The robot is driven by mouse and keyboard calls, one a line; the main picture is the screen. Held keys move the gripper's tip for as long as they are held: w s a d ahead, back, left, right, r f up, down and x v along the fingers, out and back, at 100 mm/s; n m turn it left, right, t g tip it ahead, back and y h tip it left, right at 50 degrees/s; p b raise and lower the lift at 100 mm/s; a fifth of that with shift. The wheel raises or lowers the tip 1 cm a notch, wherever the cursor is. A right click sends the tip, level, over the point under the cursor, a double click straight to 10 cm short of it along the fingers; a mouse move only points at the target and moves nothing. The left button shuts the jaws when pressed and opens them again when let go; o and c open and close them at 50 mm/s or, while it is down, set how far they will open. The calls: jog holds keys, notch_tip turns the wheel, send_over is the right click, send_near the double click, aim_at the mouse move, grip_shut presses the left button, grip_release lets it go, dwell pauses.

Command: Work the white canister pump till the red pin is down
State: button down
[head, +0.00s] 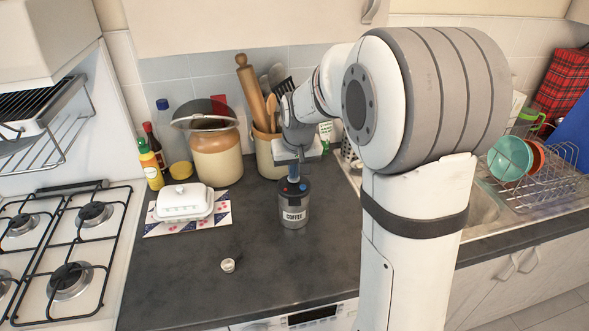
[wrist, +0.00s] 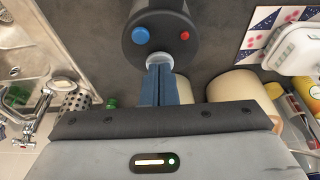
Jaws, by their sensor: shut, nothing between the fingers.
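A dark grey canister labelled COFFEE (head: 294,208) stands upright on the counter. Its lid carries a blue knob (wrist: 140,35), a red pin (wrist: 184,36) and the white pump (wrist: 159,60). How far the red pin stands up is hard to tell. My gripper (wrist: 160,70) points down over the lid, its blue fingers shut with nothing between them. The fingertips overlap the white pump's edge in the wrist view; I cannot tell whether they touch it. In the head view my gripper (head: 293,178) is just above the lid and hides the white pump.
A crock of utensils (head: 270,155) and a large jar (head: 216,155) stand behind. The stove is far left, the sink right. The front counter is mostly clear.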

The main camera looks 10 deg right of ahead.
jog(key=shift+f, duration=0.45)
jog(key=shift+r, duration=0.1)
notch_tip(320, 180, up, 5)
jog(key=p, duration=0.3)
jog(key=shift+r, duration=0.1)
jog(key=b+v, duration=0.2)
jog(key=v, duration=0.7)
jog(key=shift+s, duration=0.15)
jog(key=s+f, duration=0.3)
jog(key=s, duration=0.8)
jog(key=s+f, duration=0.4)
jog(key=s, duration=0.7)
jog(key=shift+s+d+f, duration=0.15)
jog(key=shift+s+f, duration=0.1)
jog(key=shift+f, duration=0.05)
